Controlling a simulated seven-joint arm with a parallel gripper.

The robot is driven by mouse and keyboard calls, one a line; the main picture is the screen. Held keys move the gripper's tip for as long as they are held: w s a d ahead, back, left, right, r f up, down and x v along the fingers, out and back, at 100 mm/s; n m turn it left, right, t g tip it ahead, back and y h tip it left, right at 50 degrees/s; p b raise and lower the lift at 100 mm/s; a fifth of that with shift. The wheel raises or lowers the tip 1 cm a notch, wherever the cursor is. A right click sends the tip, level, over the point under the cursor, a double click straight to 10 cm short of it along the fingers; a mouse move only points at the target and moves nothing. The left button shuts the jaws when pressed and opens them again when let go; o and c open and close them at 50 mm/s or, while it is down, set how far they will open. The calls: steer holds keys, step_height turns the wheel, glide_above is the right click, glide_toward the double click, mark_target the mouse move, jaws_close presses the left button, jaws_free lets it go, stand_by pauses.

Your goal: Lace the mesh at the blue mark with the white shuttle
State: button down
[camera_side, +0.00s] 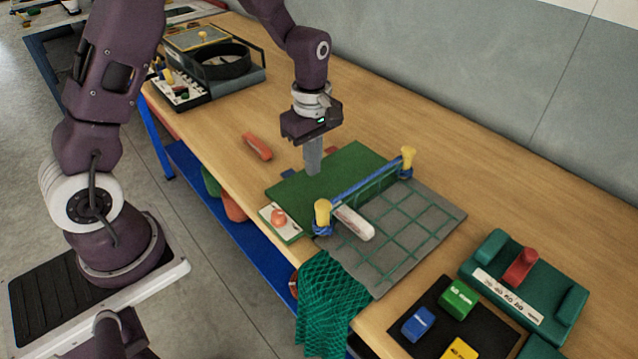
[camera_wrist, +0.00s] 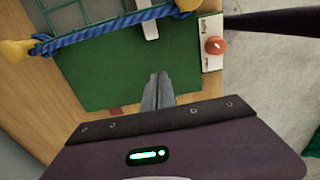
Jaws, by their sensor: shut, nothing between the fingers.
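The white shuttle (camera_side: 355,222) lies on the grey mesh board (camera_side: 440,212), close to the blue rope (camera_side: 365,185). Green mesh lines (camera_side: 408,240) cross the board. I cannot make out a separate blue mark on the mesh. My gripper (camera_side: 314,172) points down over the green mat (camera_side: 345,163), apart from the shuttle and rope. Its fingers (camera_wrist: 159,78) are shut and empty.
Yellow-topped posts (camera_side: 407,157) (camera_side: 322,208) hold the rope's ends. A red button box (camera_side: 279,218) sits beside the mat. An orange tool (camera_side: 257,146) lies on the bench. Green netting (camera_side: 328,300) hangs over the front edge. Coloured blocks (camera_side: 459,299) and a teal stand (camera_side: 523,285) are at lower right.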

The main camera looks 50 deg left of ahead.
step_height(320, 180, up, 4)
glide_above(320, 197)
steer(key=a, duration=0.2)
steer(key=a+f+h, duration=0.1)
steer(key=a+f+g+h, duration=0.1)
steer(key=a+h, duration=0.1)
steer(key=s+a+h, duration=0.1)
steer(key=a+h, duration=0.1)
steer(key=shift+s+a+f+g, duration=0.1)
steer(key=shift+a+f+g, duration=0.05)
steer(key=shift+f+g, duration=0.25)
steer(key=d+f+h, duration=0.1)
steer(key=f, duration=0.1)
steer(key=d+f+t+h, duration=0.1)
steer(key=f, duration=0.1)
steer(key=w+d+f+h, duration=0.1)
steer(key=f+h, duration=0.1)
steer(key=shift+d+f+t, duration=0.35)
steer(key=shift+d+t, duration=0.05)
steer(key=d, duration=0.3)
steer(key=shift+w+d, duration=0.1)
steer(key=shift+d, duration=0.35)
